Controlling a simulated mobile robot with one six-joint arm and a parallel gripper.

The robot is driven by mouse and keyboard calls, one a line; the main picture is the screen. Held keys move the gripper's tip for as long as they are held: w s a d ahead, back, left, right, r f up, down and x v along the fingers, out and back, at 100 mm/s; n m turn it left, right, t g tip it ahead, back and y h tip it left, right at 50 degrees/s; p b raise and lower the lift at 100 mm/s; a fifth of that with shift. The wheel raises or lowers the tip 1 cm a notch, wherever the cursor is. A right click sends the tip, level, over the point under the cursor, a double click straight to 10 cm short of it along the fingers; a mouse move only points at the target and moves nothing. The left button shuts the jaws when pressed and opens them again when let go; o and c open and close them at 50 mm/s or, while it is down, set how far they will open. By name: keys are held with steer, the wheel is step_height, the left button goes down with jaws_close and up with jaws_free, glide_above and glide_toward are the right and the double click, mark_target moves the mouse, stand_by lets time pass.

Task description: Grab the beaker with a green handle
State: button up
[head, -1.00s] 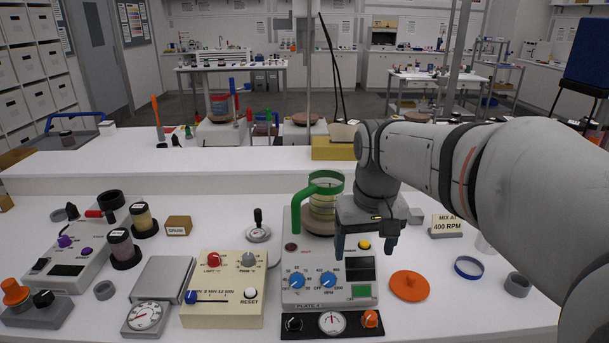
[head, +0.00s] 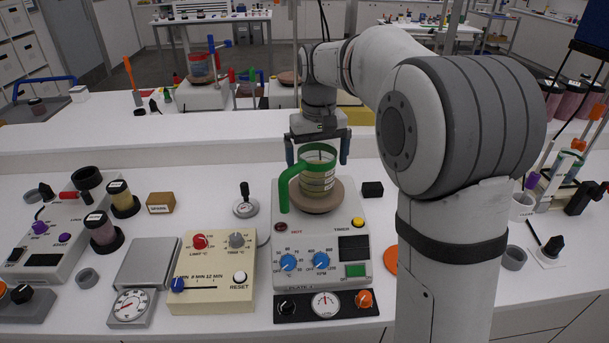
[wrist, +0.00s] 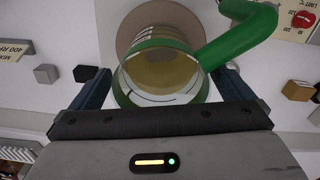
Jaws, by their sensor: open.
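The beaker (head: 318,178) has a green rim and a green handle (head: 288,187), with yellowish contents. It stands upright on the round brown plate (head: 328,198) of the stirrer (head: 322,235). My gripper (head: 317,155) is open behind and above the beaker, its two blue fingers spread wider than the rim. In the wrist view the beaker (wrist: 160,72) lies between the fingers of my gripper (wrist: 160,88), with the handle (wrist: 240,35) reaching to the upper right. I cannot tell whether the fingers touch the glass.
A small black block (head: 372,189) sits right of the plate. A cream control box (head: 212,270) and a small joystick (head: 245,201) stand to the left. The table behind the stirrer is mostly bare.

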steer(key=shift+f, duration=1.05)
steer(key=c, duration=1.3)
